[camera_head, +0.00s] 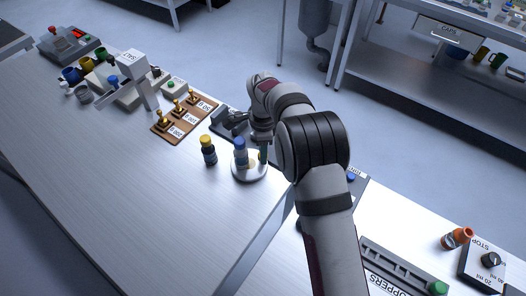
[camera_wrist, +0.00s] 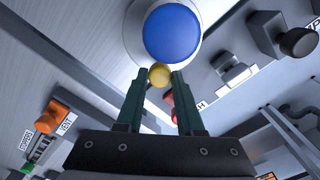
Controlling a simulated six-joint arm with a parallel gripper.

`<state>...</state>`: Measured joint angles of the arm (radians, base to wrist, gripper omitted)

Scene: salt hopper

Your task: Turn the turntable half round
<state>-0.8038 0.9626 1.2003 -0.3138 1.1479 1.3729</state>
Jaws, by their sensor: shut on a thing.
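The turntable (camera_head: 248,176) is a round white disc near the table's front edge in the head view. A bottle with a blue cap (camera_head: 241,152) stands upright on it. In the wrist view the blue cap (camera_wrist: 172,34) is seen from above, with the turntable's pale rim (camera_wrist: 130,40) around it. A small yellow knob (camera_wrist: 159,74) sits between my fingertips, just beside the cap. My gripper (camera_wrist: 160,77) is shut on this knob. In the head view my gripper (camera_head: 263,154) is at the turntable's right side, partly hidden by my arm.
A yellow-capped bottle (camera_head: 208,151) stands just left of the turntable. A wooden board (camera_head: 177,120) with brass weights lies farther back. A dark grey device (camera_head: 232,121) is close behind the turntable. The table's left middle is clear.

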